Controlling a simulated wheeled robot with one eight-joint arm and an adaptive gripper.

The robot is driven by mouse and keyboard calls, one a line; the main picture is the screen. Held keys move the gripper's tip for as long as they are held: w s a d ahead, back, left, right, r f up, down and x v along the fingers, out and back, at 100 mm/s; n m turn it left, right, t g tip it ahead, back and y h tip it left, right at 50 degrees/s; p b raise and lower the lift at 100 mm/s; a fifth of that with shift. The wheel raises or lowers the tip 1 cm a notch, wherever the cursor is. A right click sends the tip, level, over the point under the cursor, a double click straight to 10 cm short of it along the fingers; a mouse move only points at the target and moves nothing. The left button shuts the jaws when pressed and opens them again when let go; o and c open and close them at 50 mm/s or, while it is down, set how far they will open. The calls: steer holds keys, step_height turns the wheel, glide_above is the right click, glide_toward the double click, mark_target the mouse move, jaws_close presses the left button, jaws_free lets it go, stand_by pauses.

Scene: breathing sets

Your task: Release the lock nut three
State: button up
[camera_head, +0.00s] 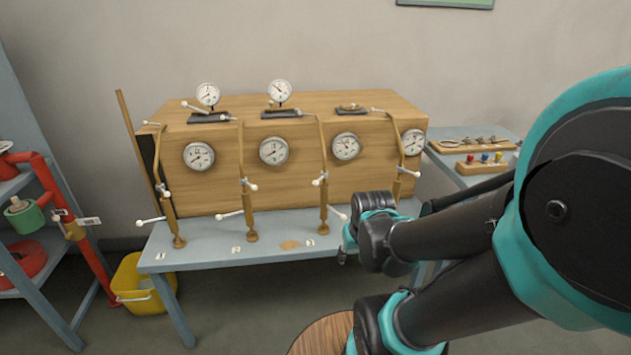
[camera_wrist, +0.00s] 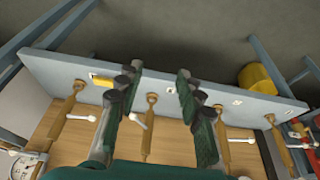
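The third brass stand (camera_head: 323,208) rises from the bench beside the label 3, with white-tipped handles at its collar and lower down. I cannot tell which part is the lock nut. In the wrist view, the third stand (camera_wrist: 149,135) shows between the fingers of my gripper (camera_wrist: 158,72), with a white handle (camera_wrist: 138,120) near the left finger. My gripper is open and appears empty; whether a finger touches the handle is unclear. In the head view, my arm hides most of the gripper, just right of the third stand.
Similar stands one (camera_head: 170,208) and two (camera_head: 247,200) are to the left, the fourth (camera_head: 398,184) to the right. A wooden box (camera_head: 230,180) with gauges stands behind them on the blue bench (camera_head: 200,258). A yellow bucket (camera_head: 140,290) is on the floor.

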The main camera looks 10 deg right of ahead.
steer(key=shift+w+r, duration=0.25)
steer(key=shift+w, duration=0.1)
steer(key=shift+c, duration=1.2)
steer(key=w+a+r+n, duration=0.2)
steer(key=w+r, duration=0.4)
steer(key=w, duration=0.3)
steer(key=w+a+r+n+y, duration=0.1)
steer(key=w+a+r+n, duration=0.1)
steer(key=w+r, duration=0.4)
steer(key=w+a+r+n+y, duration=0.1)
steer(key=w+r, duration=0.5)
steer(key=w, duration=0.7)
steer(key=shift+w+a+r+n+g, duration=0.1)
steer(key=shift+a+r+n+g, duration=0.15)
steer(key=shift+a, duration=0.3)
steer(key=shift+w+a+r+n+g, duration=0.1)
steer(key=shift+a+r+n+g, duration=0.05)
steer(key=shift+a+n, duration=0.3)
jaws_close()
